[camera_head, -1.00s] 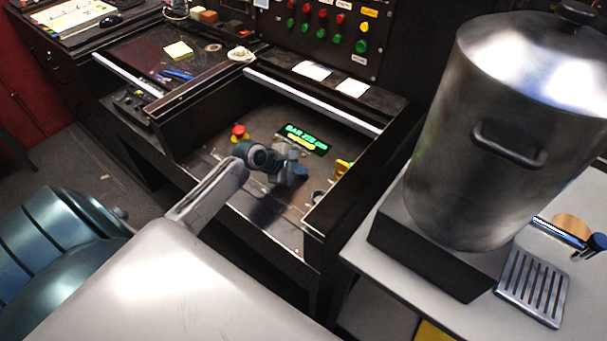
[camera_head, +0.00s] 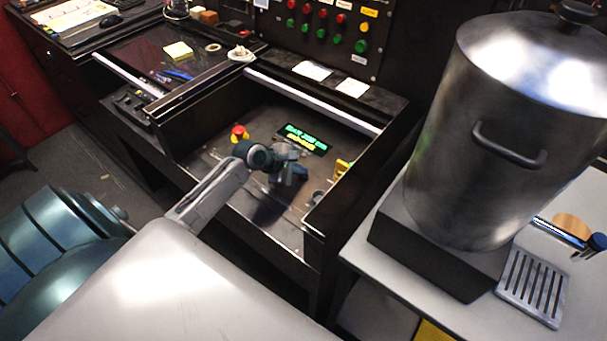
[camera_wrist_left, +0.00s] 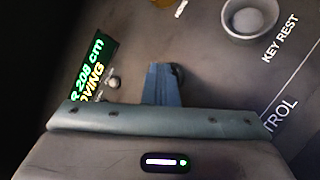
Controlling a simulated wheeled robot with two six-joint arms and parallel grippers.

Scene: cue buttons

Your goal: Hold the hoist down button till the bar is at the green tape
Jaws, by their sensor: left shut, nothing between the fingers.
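My left gripper (camera_head: 292,180) reaches down over the recessed control panel (camera_head: 215,158), its fingers shut and empty. In the left wrist view the blue fingers (camera_wrist_left: 163,84) point at the panel, beside a display (camera_wrist_left: 93,70) whose visible part reads "208 cm" in green with "OVING" in yellow below. The display also shows in the head view (camera_head: 305,138). No hoist down button is visible; it may be hidden under the fingers, and I cannot see whether they touch it. The bar and the green tape are not in view. My right gripper is not in view.
A red mushroom button (camera_head: 239,132) on yellow stands left of the gripper. A cup marked KEY REST (camera_wrist_left: 250,16) and a yellow item (camera_head: 342,167) are to the right. A large steel pot (camera_head: 500,170) stands on the bench at the right. Dark panel walls surround the recess.

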